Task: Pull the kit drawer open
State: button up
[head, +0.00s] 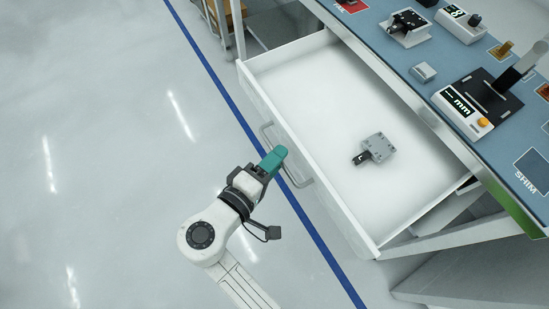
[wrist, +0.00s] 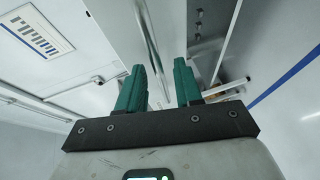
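The kit drawer (head: 322,72) is a white drawer under the blue-topped bench. In the head view it stands pulled well out, its inside visible. Its grey bar handle (head: 303,184) is on the front face, with both ends showing. My gripper (head: 276,157), with teal fingers, overlaps the middle of the handle in that view. In the wrist view my gripper (wrist: 162,85) has its two fingers apart with a clear gap. I cannot see the handle held between them, and contact with it is unclear.
A grey block with a dark part (head: 377,149) lies in the drawer. The blue bench top (head: 408,63) carries a gauge with a "mm" display (head: 462,106) and several small fixtures. A blue floor line (head: 225,84) passes by the drawer front. The floor at left is clear.

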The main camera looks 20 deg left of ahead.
jog(key=v, duration=1)
jog(key=shift+s, duration=0.3)
jog(key=shift+a, duration=0.1)
